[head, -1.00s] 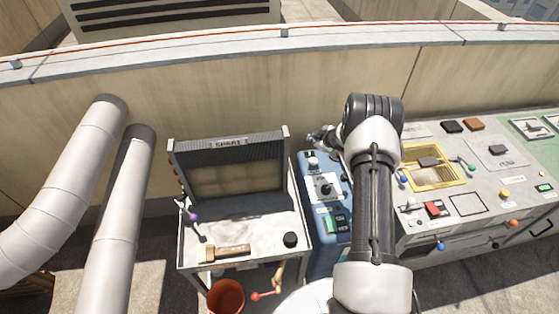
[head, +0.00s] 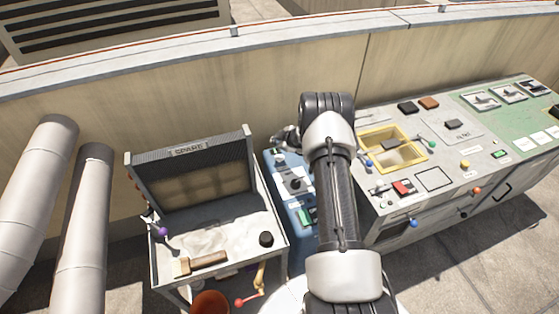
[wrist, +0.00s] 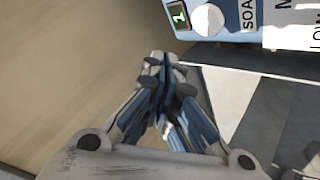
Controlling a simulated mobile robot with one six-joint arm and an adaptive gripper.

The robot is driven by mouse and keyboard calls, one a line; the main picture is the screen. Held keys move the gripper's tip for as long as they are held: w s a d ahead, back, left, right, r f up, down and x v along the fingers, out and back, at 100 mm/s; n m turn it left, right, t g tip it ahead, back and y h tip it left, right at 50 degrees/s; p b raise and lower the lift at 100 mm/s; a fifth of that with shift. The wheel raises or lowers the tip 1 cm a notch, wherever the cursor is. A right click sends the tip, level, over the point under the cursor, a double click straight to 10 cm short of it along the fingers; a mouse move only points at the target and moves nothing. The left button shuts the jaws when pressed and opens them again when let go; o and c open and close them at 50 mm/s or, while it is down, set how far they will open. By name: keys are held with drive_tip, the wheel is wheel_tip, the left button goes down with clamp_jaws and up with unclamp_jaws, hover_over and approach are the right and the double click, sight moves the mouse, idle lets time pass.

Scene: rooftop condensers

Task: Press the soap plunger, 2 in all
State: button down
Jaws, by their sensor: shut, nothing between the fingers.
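The soap plunger is a round white knob (head: 280,159) at the back end of a blue unit (head: 274,172). In the wrist view the white plunger (wrist: 208,20) is at the top, beside the partly cut label "SOA" and a small green display (wrist: 178,16) that reads 1. My gripper (head: 284,135) is just behind and above the plunger in the head view, partly hidden by my arm. In the wrist view my gripper (wrist: 163,62) is shut and empty, its fingertips below and left of the plunger and apart from it in the picture.
A grey-framed "SPARE" stand (head: 190,150) with a brush (head: 200,263) and black knob (head: 266,239) is at left. A grey console (head: 434,180) with a yellow-framed opening is at right. A concrete parapet wall (head: 270,80) runs close behind.

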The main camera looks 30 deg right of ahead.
sight(278, 158)
drive_tip(key=shift+f+b, duration=1.75)
drive_tip(key=shift+f, duration=1)
drive_tip(key=shift+f, duration=0.15)
drive_tip(key=shift+f+b, duration=0.3)
drive_tip(key=shift+b, duration=0.1)
drive_tip(key=shift+f+b, duration=0.8)
drive_tip(key=shift+f, duration=0.2)
drive_tip(key=shift+r+p, duration=1.1)
drive_tip(key=shift+r, duration=0.35)
drive_tip(key=shift+r+p, duration=1.9)
drive_tip(key=shift+r, duration=0.6)
drive_tip(key=shift+r, duration=0.1)
